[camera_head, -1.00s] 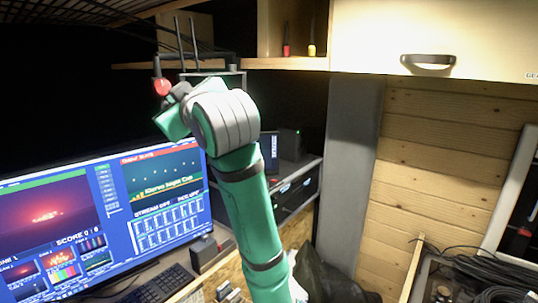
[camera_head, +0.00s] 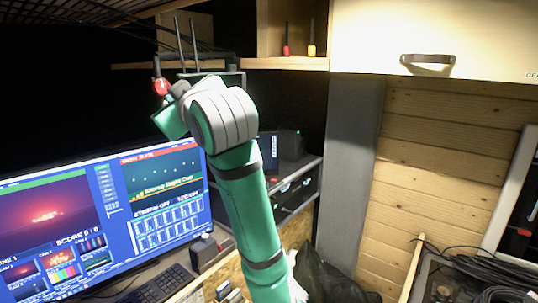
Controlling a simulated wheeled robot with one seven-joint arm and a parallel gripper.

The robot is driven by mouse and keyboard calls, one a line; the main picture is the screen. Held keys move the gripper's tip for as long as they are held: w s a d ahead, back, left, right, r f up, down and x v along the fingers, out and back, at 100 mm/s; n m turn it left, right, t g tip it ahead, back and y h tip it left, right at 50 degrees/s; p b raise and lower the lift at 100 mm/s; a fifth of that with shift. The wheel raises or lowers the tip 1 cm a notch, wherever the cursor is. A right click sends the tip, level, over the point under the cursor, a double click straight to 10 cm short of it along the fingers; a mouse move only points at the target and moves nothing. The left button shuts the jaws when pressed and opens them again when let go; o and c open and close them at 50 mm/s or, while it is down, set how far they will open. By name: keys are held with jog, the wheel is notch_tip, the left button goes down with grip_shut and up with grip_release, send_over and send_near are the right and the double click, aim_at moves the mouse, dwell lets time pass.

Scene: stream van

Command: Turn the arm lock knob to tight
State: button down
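A red knob (camera_head: 161,86) shows at the upper left, at the end of a dark arm below the shelf. My green and grey arm rises from the bottom centre, and its wrist stands just right of the knob. The end of my gripper (camera_head: 179,89) is a small dark shape close beside the knob's right side. My own wrist hides most of it. I cannot tell whether its fingers touch the knob or how far apart they are. The knob's marking is too small to read.
A large monitor (camera_head: 60,215) stands at the left, with a keyboard (camera_head: 160,286) below it. A wooden shelf (camera_head: 290,63) and a cabinet with a dark handle (camera_head: 428,59) are above. A grey post (camera_head: 352,170) and cables (camera_head: 490,275) are at the right.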

jog(key=shift+s+a, duration=0.2)
jog(key=shift+a, duration=0.05)
dwell(0.3)
jog(key=v, duration=0.6)
jog(key=shift+d+f, duration=0.25)
jog(key=shift+f, duration=0.15)
jog(key=shift+w, duration=0.2)
